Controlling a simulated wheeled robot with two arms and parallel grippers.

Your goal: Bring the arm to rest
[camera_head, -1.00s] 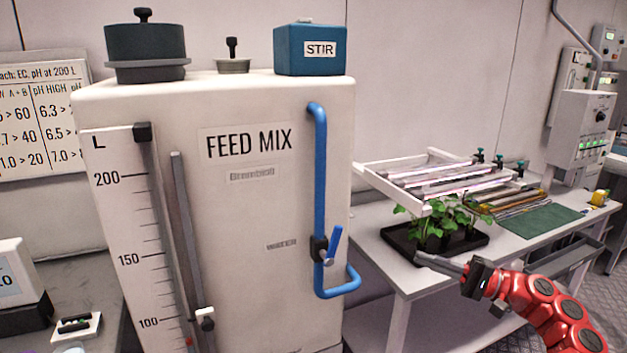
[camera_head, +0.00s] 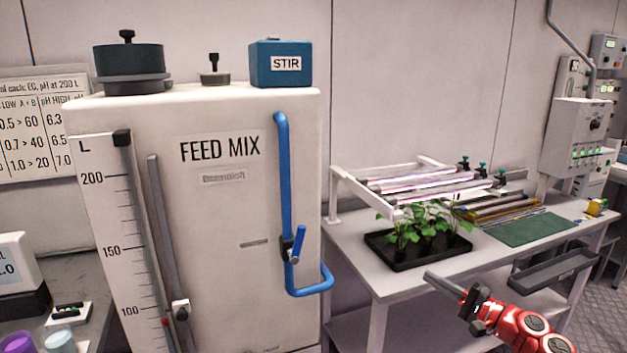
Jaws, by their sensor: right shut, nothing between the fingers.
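My right arm, red with dark joint caps, comes in from the lower right. Its gripper (camera_head: 446,287) is shut and empty. It points left, in front of the white bench (camera_head: 367,270) and below the black tray (camera_head: 401,264) of green seedlings. It looks apart from both. My left gripper is not in view.
A large white FEED MIX tank (camera_head: 215,220) with a blue pipe (camera_head: 284,180) and a blue valve handle (camera_head: 298,244) stands left of the arm. A grey trough (camera_head: 552,270) is at the bench's front edge. A green mat (camera_head: 530,229) lies behind it.

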